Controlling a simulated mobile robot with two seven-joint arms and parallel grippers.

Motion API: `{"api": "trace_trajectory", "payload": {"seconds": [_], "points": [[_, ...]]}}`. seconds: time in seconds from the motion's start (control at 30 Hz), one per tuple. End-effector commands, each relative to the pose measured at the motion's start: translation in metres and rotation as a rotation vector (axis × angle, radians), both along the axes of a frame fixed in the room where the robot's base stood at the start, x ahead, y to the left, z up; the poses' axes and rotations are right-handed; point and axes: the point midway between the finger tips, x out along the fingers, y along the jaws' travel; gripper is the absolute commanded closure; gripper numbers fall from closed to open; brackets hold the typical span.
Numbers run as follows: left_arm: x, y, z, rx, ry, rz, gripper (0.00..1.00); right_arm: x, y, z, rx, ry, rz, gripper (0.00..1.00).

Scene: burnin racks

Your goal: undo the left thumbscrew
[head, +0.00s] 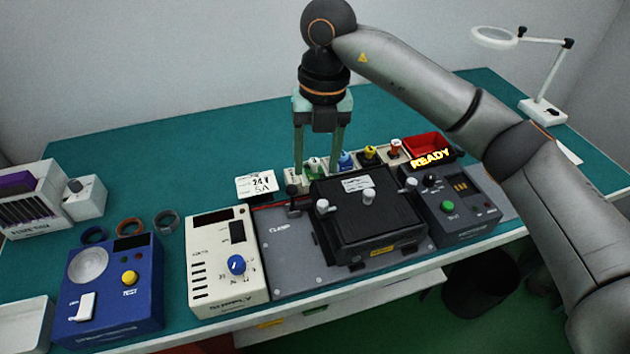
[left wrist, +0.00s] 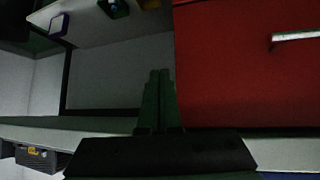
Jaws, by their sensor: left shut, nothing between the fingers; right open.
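A black module (head: 375,225) lies on a grey metal plate (head: 300,262) in the middle of the table. Several pale-headed thumbscrews show on it; the left thumbscrew (head: 322,205) is at its left side. My right gripper (head: 319,155) points down with its two green fingers apart and nothing between them. It appears above and behind the left thumbscrew, over a row of coloured connectors. My left gripper (left wrist: 158,75) shows only in the left wrist view, its green fingers shut together and empty, away from the thumbscrew.
A cream supply box (head: 228,260) with a blue knob and a blue tester (head: 110,290) stand left of the plate. A dark box (head: 450,205) with a green button and a lit READY sign (head: 432,159) stand on the right. The table's back left is clear.

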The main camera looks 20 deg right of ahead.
Motion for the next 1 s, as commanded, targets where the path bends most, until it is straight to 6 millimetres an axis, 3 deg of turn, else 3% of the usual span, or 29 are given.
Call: {"api": "trace_trajectory", "payload": {"seconds": [0.1, 0.23, 0.7, 1.0], "points": [[0.0, 0.0, 0.001, 0.0, 0.0, 0.0, 1.0, 0.006, -0.016, 0.01, -0.071, -0.027, -0.043, 0.43], [0.0, 0.0, 0.003, 0.0, 0.0, 0.0, 1.0, 0.006, -0.018, 0.001, -0.081, -0.027, -0.049, 0.43], [0.0, 0.0, 0.017, 0.0, 0.001, 0.0, 1.0, 0.005, -0.017, -0.087, -0.075, -0.025, -0.046, 0.43], [0.0, 0.0, 0.02, 0.0, 0.002, 0.0, 1.0, 0.006, -0.016, -0.113, -0.075, -0.029, -0.044, 0.43]]}}
